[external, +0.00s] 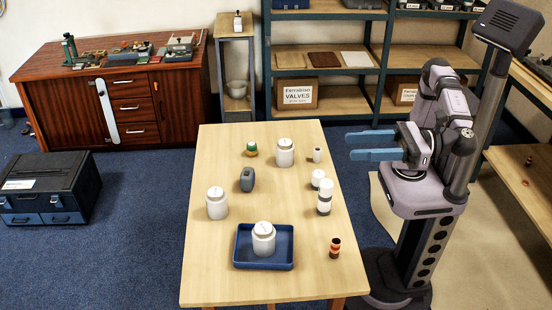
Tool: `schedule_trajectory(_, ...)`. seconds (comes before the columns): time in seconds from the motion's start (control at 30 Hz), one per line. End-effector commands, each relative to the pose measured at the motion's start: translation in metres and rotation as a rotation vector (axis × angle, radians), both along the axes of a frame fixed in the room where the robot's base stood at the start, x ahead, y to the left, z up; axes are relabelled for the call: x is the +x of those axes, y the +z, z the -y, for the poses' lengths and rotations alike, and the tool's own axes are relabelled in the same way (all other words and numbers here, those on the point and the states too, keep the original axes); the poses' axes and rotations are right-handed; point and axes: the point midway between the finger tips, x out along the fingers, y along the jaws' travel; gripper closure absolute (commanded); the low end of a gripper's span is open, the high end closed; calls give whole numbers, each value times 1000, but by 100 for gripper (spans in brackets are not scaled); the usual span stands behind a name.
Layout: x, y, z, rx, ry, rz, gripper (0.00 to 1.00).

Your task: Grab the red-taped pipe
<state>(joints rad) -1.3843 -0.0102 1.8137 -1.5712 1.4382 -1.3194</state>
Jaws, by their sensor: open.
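A short upright cylinder with dark and orange-red bands (335,248) stands near the front right corner of the table. It is the only piece with a reddish band that I can make out, and its details are too small to tell more. My gripper (352,146) has two blue fingers pointing left, spread apart with nothing between them. It is beyond the table's right edge, near the back, well apart from the red-banded piece.
The wooden table (210,270) holds a blue tray (243,262) with a white jar (263,241) in it. Other white jars (217,205), a black-banded white cylinder (324,200), a grey object (247,180) and a green-topped piece (251,149) stand around. The front left is clear.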

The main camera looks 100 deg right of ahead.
Motion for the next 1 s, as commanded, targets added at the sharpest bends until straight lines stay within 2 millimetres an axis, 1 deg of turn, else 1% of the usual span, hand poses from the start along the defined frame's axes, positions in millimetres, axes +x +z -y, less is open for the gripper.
schedule_trajectory(0.03, -8, -4, -9, -18, 24, 24, 57)
schedule_trajectory(0.07, -12, -3, -13, -28, 35, 40, 57)
schedule_trajectory(0.17, -8, -26, -9, -33, 24, 31, 57)
schedule_trajectory(0.27, -8, -56, -9, -35, 23, 30, 57)
schedule_trajectory(0.37, -8, -90, -9, -37, 24, 29, 57)
schedule_trajectory(0.4, -8, -106, -9, -38, 23, 28, 57)
schedule_trajectory(0.47, -8, -132, -9, -39, 24, 27, 57)
schedule_trajectory(0.5, -8, -150, -9, -42, 24, 26, 57)
schedule_trajectory(0.57, -8, -178, -9, -43, 24, 27, 57)
schedule_trajectory(0.6, -8, -197, -9, -45, 24, 27, 57)
schedule_trajectory(0.67, -8, -224, -9, -44, 24, 27, 57)
schedule_trajectory(0.7, -8, -242, -8, -43, 24, 26, 57)
schedule_trajectory(0.8, -8, -277, -8, -38, 23, 27, 57)
schedule_trajectory(0.9, -8, -305, -8, -34, 23, 29, 57)
schedule_trajectory(1.0, -8, -326, -8, -30, 23, 28, 57)
